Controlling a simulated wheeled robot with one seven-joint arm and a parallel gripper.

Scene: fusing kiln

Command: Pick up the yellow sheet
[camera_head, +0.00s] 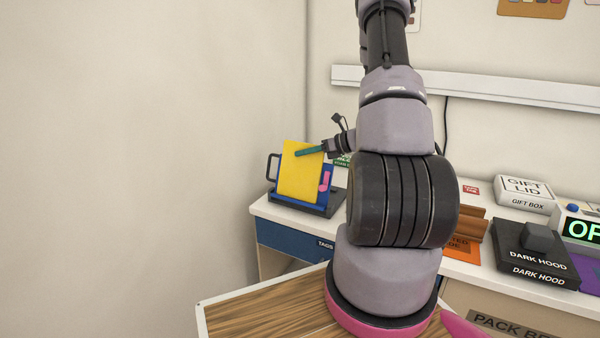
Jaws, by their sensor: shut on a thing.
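The yellow sheet (300,176) stands nearly upright, leaning slightly, at the left end of the white counter. It is in front of a dark rack (306,206) with a blue panel. My gripper (311,152) reaches in from the right, and its green finger lies across the sheet's upper right part. The gripper is shut on the sheet. I cannot tell whether the sheet's lower edge touches the rack. My arm hides part of the counter to the right of the rack.
A pink piece (324,181) shows on the rack's blue panel. On the right of the counter are a black dark hood box (535,253), a gift lid box (524,192) and a lit display (582,229). A wooden surface (262,316) is in front. The left wall is bare.

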